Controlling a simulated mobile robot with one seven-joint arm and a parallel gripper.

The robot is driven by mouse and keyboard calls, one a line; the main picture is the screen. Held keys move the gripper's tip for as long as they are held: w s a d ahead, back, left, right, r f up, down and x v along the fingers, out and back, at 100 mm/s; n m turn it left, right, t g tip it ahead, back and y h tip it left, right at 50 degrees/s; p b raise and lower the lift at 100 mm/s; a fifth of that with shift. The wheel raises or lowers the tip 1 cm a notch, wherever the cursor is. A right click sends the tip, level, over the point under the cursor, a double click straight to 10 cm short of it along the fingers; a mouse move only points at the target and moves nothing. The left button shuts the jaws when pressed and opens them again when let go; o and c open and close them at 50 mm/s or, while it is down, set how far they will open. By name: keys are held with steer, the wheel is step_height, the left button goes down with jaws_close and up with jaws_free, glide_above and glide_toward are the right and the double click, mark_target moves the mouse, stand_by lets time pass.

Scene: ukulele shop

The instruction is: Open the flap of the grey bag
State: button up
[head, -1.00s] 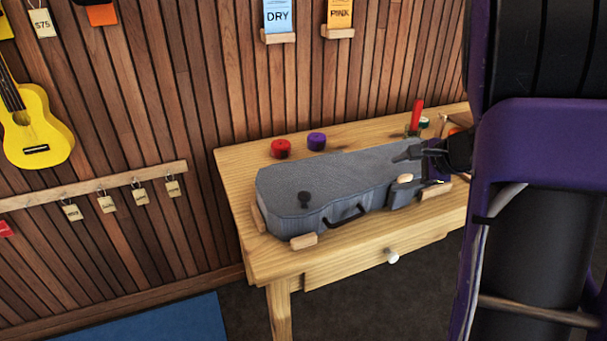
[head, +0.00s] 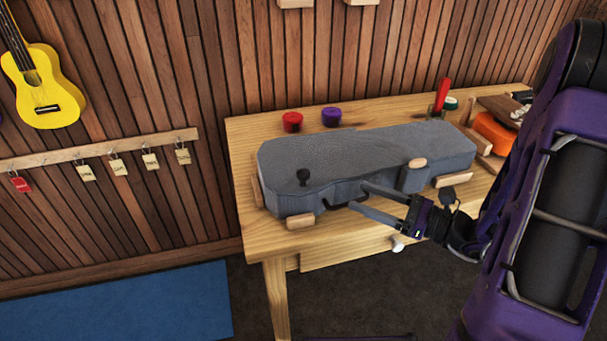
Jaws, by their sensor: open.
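The grey bag (head: 350,150), shaped like an instrument case, lies on the wooden table. Its top looks closed. A dark knob (head: 303,176) stands on its left part, and a light wooden toggle (head: 417,163) sits at its front edge towards the right. A dark handle (head: 336,205) is on the front side, partly hidden by my gripper. My gripper (head: 357,196) is open at the bag's front side, its two fingertips close to the handle. I cannot tell whether they touch it.
Wooden blocks (head: 299,222) stand around the bag on the table (head: 268,240). Behind it are a red roll (head: 292,121) and a purple roll (head: 331,117). A red-handled tool (head: 442,92) and an orange item (head: 492,131) are at the back right. A white drawer knob (head: 398,244) sits below.

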mark_target(309, 177)
steer(key=x, duration=1.5)
steer(key=shift+f+b, duration=0.1)
steer(key=shift+b, duration=0.3)
steer(key=shift+c, duration=0.3)
jaws_close()
